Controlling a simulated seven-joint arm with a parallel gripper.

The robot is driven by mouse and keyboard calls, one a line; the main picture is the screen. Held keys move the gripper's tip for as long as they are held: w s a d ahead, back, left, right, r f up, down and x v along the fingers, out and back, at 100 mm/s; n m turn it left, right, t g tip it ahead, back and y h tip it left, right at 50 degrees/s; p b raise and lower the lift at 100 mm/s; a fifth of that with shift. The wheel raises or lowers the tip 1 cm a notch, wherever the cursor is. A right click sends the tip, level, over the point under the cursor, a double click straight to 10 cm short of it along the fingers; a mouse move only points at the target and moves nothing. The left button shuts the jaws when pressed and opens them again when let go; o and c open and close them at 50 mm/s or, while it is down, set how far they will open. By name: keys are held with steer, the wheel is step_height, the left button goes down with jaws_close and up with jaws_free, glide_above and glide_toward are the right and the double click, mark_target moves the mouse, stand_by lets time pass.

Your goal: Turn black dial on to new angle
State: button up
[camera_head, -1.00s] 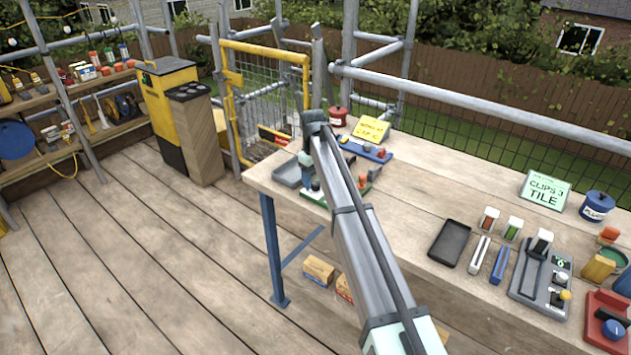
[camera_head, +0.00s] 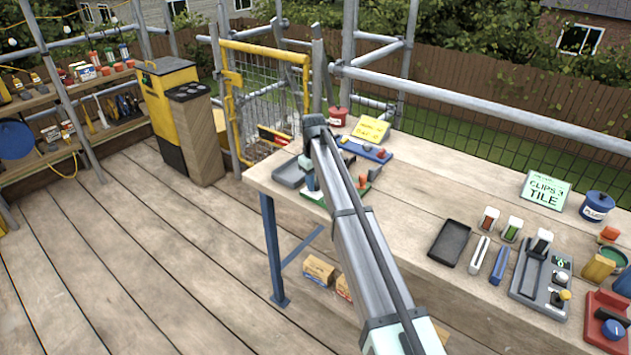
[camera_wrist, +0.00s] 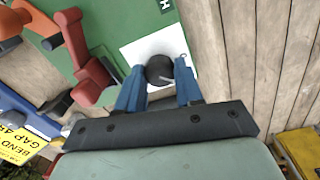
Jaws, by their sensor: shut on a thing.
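The black dial (camera_wrist: 159,70) shows in the wrist view as a round knob with a pale pointer line. It sits on a white square plate (camera_wrist: 138,50) on a green board (camera_wrist: 120,22). My gripper (camera_wrist: 160,84) has its two blue fingers on either side of the dial, shut on it. The pointer line slants toward the lower right in the wrist view. In the head view, my arm hides the dial, and part of the green board (camera_head: 313,195) shows beside it.
Red clamp-like parts (camera_wrist: 85,60) stand on the green board close to the fingers. A blue board (camera_head: 366,150) and yellow sign (camera_head: 371,129) lie behind. A grey tray (camera_head: 289,173) is to the left. The bench (camera_head: 420,180) is clear toward the middle.

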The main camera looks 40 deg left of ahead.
steer(key=shift+c, duration=0.6)
steer(key=shift+m, duration=0.3)
steer(key=m, duration=0.3)
steer(key=shift+m, duration=2.1)
steer(key=o, duration=1)
steer(key=shift+o, duration=0.2)
steer(key=shift+r, duration=0.1)
